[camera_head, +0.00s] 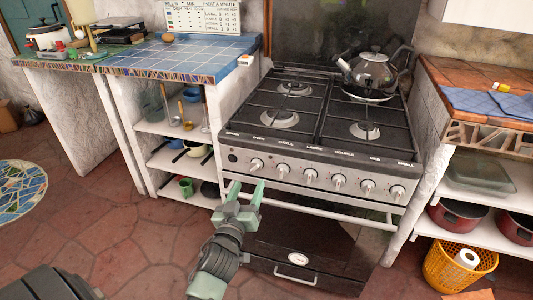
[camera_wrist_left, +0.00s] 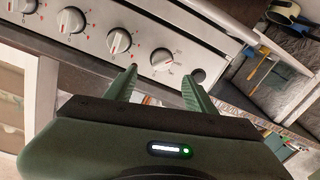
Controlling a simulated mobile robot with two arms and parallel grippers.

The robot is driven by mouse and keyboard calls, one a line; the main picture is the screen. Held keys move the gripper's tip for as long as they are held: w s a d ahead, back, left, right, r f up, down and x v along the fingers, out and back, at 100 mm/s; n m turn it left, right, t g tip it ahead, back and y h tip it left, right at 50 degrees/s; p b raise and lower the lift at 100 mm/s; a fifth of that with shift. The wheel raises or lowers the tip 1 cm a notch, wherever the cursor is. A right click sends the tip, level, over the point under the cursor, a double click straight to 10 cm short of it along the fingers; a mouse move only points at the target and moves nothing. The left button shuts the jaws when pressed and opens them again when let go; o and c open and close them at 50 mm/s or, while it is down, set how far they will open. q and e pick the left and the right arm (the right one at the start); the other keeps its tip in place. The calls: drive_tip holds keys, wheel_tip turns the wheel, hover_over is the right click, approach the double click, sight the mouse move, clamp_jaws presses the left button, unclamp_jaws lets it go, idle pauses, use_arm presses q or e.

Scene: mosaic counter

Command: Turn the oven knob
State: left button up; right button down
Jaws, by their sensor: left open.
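The stove (camera_head: 300,200) has a front panel with a row of several silver and white knobs. My left gripper (camera_head: 246,187) is open and empty, just below and in front of the leftmost knob (camera_head: 256,164). In the left wrist view that knob (camera_wrist_left: 162,59) lies just beyond the gap between the open fingertips (camera_wrist_left: 160,78), apart from them. More knobs (camera_wrist_left: 118,42) run to the left there. I cannot tell from the labels which knob is the oven's. The oven door (camera_head: 300,245) is shut. My right gripper is not in view.
The oven's long handle bar (camera_head: 325,212) runs below the knobs, close to my left gripper. A kettle (camera_head: 372,72) stands on the back right burner. Open shelves flank the stove, with an orange basket (camera_head: 450,268) at lower right. A blue tiled counter (camera_head: 190,58) is at left.

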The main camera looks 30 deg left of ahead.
sight(255, 170)
use_arm(q)
drive_tip(key=x, duration=0.7)
drive_tip(key=shift+w+a+f+b, duration=0.2)
drive_tip(key=shift+w+b, duration=0.1)
clamp_jaws()
